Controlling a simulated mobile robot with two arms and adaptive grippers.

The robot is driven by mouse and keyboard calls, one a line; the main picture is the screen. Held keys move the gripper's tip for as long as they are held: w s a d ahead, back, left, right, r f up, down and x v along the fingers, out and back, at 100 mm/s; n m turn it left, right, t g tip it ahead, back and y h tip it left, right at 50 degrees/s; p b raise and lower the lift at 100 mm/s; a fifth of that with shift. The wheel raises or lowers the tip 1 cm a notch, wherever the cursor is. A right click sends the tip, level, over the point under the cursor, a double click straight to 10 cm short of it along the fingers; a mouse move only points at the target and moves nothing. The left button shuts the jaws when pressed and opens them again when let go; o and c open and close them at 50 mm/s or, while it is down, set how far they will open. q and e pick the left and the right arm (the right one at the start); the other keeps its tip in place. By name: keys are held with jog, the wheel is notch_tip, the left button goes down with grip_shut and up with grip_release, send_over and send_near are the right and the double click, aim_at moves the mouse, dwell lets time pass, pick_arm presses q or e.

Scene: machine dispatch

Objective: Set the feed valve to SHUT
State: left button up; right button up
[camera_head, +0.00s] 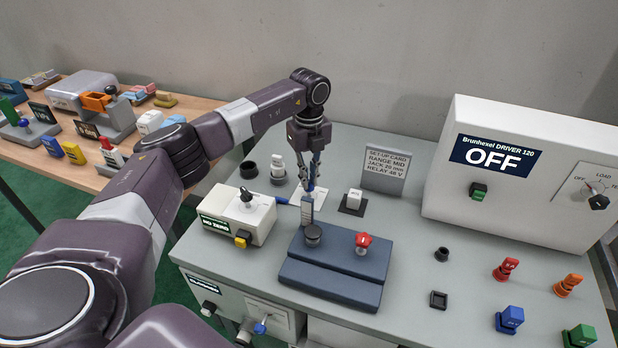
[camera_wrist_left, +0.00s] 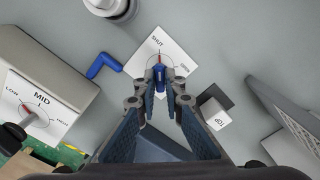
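The feed valve has a white plate (camera_wrist_left: 178,48) marked SHUT and, at its other label, what looks like OPEN. Its blue handle (camera_wrist_left: 160,80) stands between my left fingertips. A red mark just beyond the handle points roughly toward SHUT. In the head view the plate (camera_head: 321,197) is partly hidden behind my left gripper (camera_head: 311,186), which points down over it. The left fingertips (camera_wrist_left: 160,76) are close on both sides of the handle and appear shut on it. My right gripper is not in view.
A blue L-shaped piece (camera_wrist_left: 103,66) lies beside the plate. A range box (camera_head: 237,215), a white cube (camera_head: 354,199), a setup card (camera_head: 386,168) and a dark blue stepped block (camera_head: 330,285) with a red knob stand close by. The driver cabinet (camera_head: 520,180) reads OFF.

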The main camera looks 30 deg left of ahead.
pick_arm(q)
jog(key=o, duration=0.4)
jog(key=shift+r, duration=0.1)
notch_tip(320, 180, up, 12)
dwell(0.4)
dwell(0.3)
